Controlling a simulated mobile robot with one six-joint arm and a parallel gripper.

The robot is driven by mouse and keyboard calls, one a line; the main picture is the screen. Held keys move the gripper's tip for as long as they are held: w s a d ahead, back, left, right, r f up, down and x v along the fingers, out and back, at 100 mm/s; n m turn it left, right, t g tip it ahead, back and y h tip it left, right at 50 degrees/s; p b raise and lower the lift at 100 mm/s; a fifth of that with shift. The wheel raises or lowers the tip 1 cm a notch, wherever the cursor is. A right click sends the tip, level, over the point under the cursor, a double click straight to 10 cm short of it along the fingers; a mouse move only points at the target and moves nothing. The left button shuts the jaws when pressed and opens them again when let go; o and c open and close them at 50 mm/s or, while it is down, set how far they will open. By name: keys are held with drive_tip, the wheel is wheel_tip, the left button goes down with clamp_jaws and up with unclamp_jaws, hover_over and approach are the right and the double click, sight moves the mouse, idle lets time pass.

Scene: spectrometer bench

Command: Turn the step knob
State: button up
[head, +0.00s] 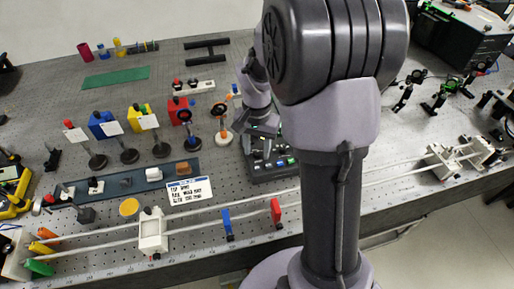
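My gripper (258,146) points down over a dark control box (285,178) near the middle of the bench. Its fingertips are at or just above the back part of the box. Small blue, green and light buttons or knobs show on the box's top. I cannot pick out which one is the step knob; the gripper hides part of the top. The view is too small to tell whether the fingers touch a knob or how far apart they are.
Post-mounted optics with coloured blocks (102,124) stand to the left. A rail with a white carriage (152,231), a blue plate (227,223) and a red plate (276,211) runs along the front. A white label card (189,191) lies left of the box.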

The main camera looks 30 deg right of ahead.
sight(257, 153)
wheel_tip(257, 153, up, 18)
drive_tip(key=p, duration=0.6)
drive_tip(key=shift+f+p, duration=0.25)
drive_tip(key=shift+p, duration=0.15)
drive_tip(key=s+a+n+t+y+b, duration=0.2)
drive_tip(key=s+a+n+t+b, duration=0.3)
drive_tip(key=s+a, duration=1.1)
drive_tip(key=shift+s+a+f+t+b, duration=0.15)
drive_tip(key=shift+s+f+t+b, duration=0.25)
drive_tip(key=shift+s+b, duration=0.2)
drive_tip(key=shift+r, duration=0.1)
clamp_jaws()
